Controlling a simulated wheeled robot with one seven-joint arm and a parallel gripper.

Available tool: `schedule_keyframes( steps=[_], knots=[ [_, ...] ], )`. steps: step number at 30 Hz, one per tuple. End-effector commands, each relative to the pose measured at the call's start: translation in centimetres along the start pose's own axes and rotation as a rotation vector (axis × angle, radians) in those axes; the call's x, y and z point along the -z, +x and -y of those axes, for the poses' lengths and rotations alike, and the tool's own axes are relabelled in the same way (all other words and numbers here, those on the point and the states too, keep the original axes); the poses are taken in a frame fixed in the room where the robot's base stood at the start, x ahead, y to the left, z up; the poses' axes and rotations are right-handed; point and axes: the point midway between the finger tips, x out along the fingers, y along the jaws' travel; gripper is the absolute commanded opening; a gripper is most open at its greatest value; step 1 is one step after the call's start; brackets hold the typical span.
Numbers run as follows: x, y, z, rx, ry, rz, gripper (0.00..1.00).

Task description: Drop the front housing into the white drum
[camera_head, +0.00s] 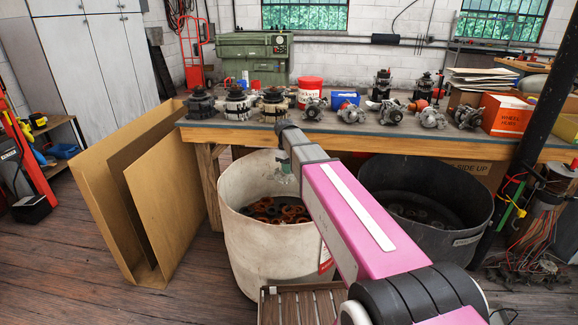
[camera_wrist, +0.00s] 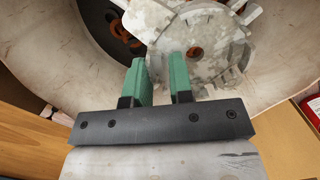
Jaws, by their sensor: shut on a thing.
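The white drum (camera_head: 262,250) stands on the floor in front of the bench, open at the top, with several rusty-brown ring-shaped parts inside. Its pale wall also fills much of the wrist view (camera_wrist: 62,50). My gripper (camera_wrist: 160,68), with green fingers, is shut on the front housing (camera_wrist: 205,35), a pale, worn metal casting with openings. The housing is held over the drum's open mouth, and rusty parts show past it. In the head view my gripper (camera_head: 286,165) is at the drum's opening; the housing is mostly hidden there by my arm.
A black drum (camera_head: 455,225) stands to the right. The bench (camera_head: 400,142) behind carries several alternators, a red tub (camera_head: 310,92) and an orange box (camera_head: 504,116). Cardboard sheets (camera_head: 165,200) lean at left. A slatted wooden crate (camera_head: 298,305) stands in front.

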Motion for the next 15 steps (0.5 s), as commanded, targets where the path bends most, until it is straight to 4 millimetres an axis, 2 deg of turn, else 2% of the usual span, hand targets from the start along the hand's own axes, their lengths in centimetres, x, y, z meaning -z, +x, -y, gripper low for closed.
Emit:
schedule_keyframes(
  steps=[9,15],
  knots=[
    [0.4,3.4,0.0,0.001,0.001,0.000,0.00],
    [0.5,4.3,0.0,0.000,0.002,0.000,0.00]
  ],
)
